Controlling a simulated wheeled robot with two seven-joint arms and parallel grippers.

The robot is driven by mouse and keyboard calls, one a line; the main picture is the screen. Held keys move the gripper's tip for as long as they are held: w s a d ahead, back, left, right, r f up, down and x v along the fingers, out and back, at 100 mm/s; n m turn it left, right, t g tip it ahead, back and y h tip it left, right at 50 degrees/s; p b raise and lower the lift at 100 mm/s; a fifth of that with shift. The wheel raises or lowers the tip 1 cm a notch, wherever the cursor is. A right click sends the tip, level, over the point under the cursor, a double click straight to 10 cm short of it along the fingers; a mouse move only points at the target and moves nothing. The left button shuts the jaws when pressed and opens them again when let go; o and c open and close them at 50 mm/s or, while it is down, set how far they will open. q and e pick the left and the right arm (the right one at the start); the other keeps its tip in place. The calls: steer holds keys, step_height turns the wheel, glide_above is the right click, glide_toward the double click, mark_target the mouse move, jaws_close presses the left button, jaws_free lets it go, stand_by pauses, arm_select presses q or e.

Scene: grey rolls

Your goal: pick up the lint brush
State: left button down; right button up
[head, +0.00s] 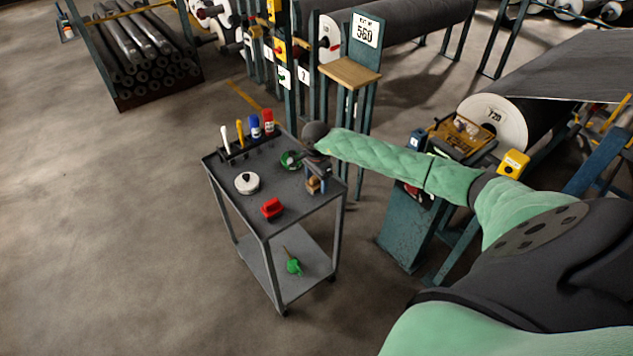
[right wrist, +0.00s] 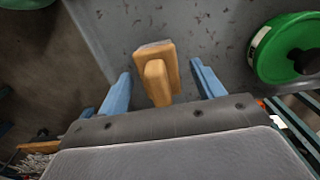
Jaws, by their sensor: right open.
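The lint brush (head: 312,186) looks like a small wooden block with a raised wooden handle. It lies near the right edge of the grey cart's top. In the right wrist view the brush (right wrist: 168,62) shows between the two blue fingers, with its handle toward me. My right gripper (right wrist: 160,78) is open, with one finger on either side of the brush and a visible gap on both sides. In the head view the gripper (head: 317,172) points down over the brush and partly covers it. My left gripper is in neither view.
A green item (head: 293,266) lies on the lower shelf. Floor left of the cart is clear.

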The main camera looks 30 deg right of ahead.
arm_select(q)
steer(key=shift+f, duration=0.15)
arm_select(e)
steer(key=shift+f, duration=0.15)
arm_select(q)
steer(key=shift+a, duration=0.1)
arm_select(e)
steer(key=c, duration=1.1)
